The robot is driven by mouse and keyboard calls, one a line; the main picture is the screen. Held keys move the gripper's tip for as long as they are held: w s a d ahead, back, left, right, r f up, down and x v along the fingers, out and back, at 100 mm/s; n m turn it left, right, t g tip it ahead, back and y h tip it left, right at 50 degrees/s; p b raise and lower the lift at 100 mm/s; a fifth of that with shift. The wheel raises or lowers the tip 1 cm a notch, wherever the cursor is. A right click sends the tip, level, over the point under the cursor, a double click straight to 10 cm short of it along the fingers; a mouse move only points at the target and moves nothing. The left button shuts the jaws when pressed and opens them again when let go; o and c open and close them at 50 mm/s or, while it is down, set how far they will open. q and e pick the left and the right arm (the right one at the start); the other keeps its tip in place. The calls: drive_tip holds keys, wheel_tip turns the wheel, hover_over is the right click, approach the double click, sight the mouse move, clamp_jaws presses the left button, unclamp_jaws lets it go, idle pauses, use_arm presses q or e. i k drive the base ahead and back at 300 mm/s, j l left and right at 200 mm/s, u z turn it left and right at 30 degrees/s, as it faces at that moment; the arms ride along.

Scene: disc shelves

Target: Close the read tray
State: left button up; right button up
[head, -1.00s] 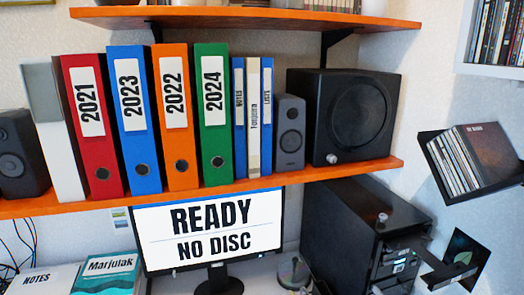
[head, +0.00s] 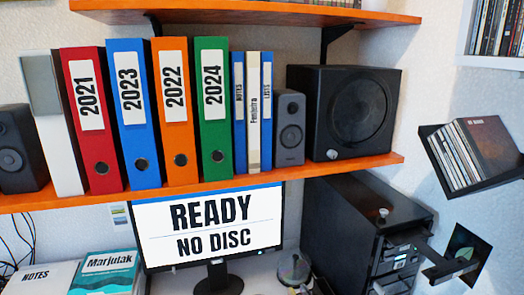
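The black computer tower (head: 345,225) stands at the lower right, under the shelf, with its drive front facing right. A dark narrow tray (head: 424,247) appears to stick out from the upper drive bay, so the read tray looks open. Its far end overlaps a dark ledge in the picture, and I cannot tell exactly where it ends. No disc can be made out on it. The monitor (head: 215,225) reads "READY" and "NO DISC". Neither gripper is in view.
A dark wall holder with a leaf picture (head: 464,248) is right of the tower. A tilted rack of disc cases (head: 470,155) hangs above it. A clear disc spindle (head: 293,268) stands beside the monitor. The orange shelf (head: 275,178) holds binders and speakers.

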sight(444, 270)
drive_tip(key=z, duration=1.3)
